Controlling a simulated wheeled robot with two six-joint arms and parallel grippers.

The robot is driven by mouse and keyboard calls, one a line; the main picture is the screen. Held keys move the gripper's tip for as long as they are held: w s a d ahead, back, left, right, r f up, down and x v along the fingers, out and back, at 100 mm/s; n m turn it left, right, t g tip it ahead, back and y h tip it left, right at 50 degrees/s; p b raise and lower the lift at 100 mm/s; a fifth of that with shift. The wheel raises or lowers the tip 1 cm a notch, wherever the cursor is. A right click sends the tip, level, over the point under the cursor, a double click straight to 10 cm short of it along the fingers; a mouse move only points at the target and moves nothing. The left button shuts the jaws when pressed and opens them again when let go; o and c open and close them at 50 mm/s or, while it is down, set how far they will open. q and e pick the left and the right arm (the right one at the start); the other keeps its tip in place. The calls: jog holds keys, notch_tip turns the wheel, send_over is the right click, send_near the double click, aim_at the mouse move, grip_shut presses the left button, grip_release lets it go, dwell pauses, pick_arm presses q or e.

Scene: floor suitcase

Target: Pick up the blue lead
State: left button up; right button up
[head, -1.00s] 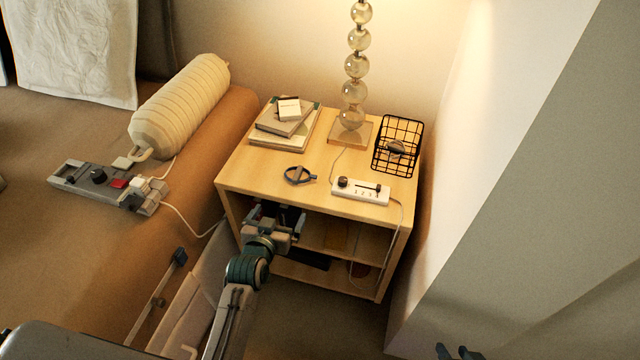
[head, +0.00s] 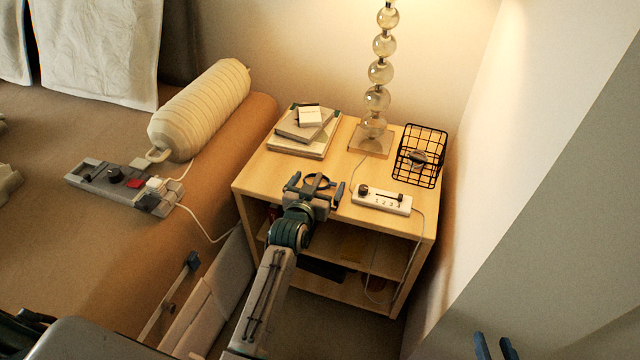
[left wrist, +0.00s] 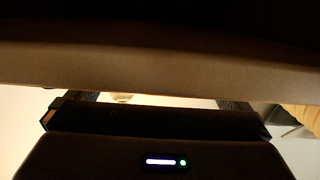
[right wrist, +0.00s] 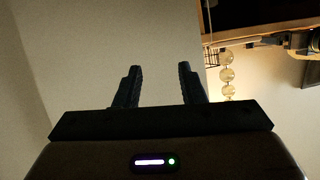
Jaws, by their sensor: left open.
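The blue lead (head: 320,181) is a small dark blue coil lying on the wooden nightstand top (head: 267,178), near its front edge. My left gripper (head: 316,185) is open in the head view, its fingers on either side of the coil, which they partly cover. I cannot tell whether they touch it. In the left wrist view a broad brown band hides most of the fingers, and the lead cannot be made out. My right gripper (head: 496,346) is at the bottom right, away from the nightstand. Its fingers are apart and empty in the right wrist view (right wrist: 157,88).
A black wire basket (head: 422,140) holding a grey item, a glass-ball lamp (head: 380,72) and stacked books (head: 301,142) stand behind. A grey panel (head: 120,186) and bolster (head: 200,105) lie on the sofa.

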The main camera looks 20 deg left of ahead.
pick_arm(q)
jog(key=shift+w+f, duration=0.15)
jog(key=shift+w, duration=0.75)
jog(key=c, duration=0.9)
jog(key=shift+o, duration=0.2)
pick_arm(e)
jog(key=shift+w+d+r+t, duration=0.1)
jog(key=shift+w+r+t, duration=0.5)
jog(key=shift+r, duration=0.25)
